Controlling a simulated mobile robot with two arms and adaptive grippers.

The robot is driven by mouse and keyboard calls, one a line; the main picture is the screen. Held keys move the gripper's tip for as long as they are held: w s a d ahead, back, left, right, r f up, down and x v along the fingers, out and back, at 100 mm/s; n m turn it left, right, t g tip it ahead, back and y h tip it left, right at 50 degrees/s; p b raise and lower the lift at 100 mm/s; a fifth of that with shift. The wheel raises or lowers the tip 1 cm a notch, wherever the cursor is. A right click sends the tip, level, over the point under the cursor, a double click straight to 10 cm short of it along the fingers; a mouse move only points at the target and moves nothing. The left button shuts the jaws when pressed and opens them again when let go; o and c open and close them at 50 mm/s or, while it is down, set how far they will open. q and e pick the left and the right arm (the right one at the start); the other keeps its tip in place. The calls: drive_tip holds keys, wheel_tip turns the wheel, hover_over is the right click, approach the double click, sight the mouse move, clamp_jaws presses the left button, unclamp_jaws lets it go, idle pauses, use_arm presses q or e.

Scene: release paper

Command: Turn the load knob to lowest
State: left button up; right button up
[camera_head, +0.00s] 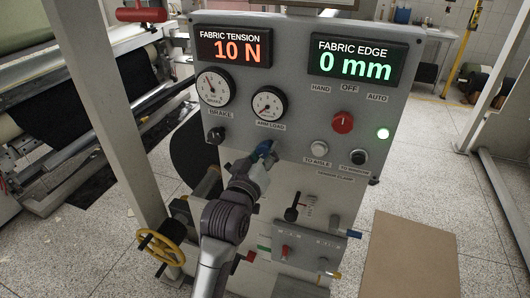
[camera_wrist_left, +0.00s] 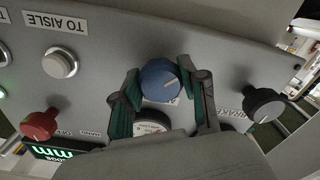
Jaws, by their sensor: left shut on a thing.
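The load knob is the blue knob (camera_head: 264,147) on the grey control panel (camera_head: 300,180), under the arm load gauge (camera_head: 269,103). In the left wrist view the blue knob (camera_wrist_left: 159,77) has a white pointer line and sits between my fingers. My left gripper (camera_head: 261,154) is at the panel front, shut on the blue knob; its two fingers show on either side in the left wrist view (camera_wrist_left: 163,88). In the head view my gripper partly covers the knob. The gauge needle points to the lower left. My right gripper is not in view.
A black brake knob (camera_head: 216,135) is left of the blue knob. The tension display (camera_head: 234,47) reads 10 N. A yellow handwheel (camera_head: 161,247) stands lower left.

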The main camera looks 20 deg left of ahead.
use_arm(q)
drive_tip(key=o, duration=1.1)
drive_tip(key=shift+o, duration=0.2)
drive_tip(key=s, duration=1.2)
drive_tip(key=shift+a, duration=0.2)
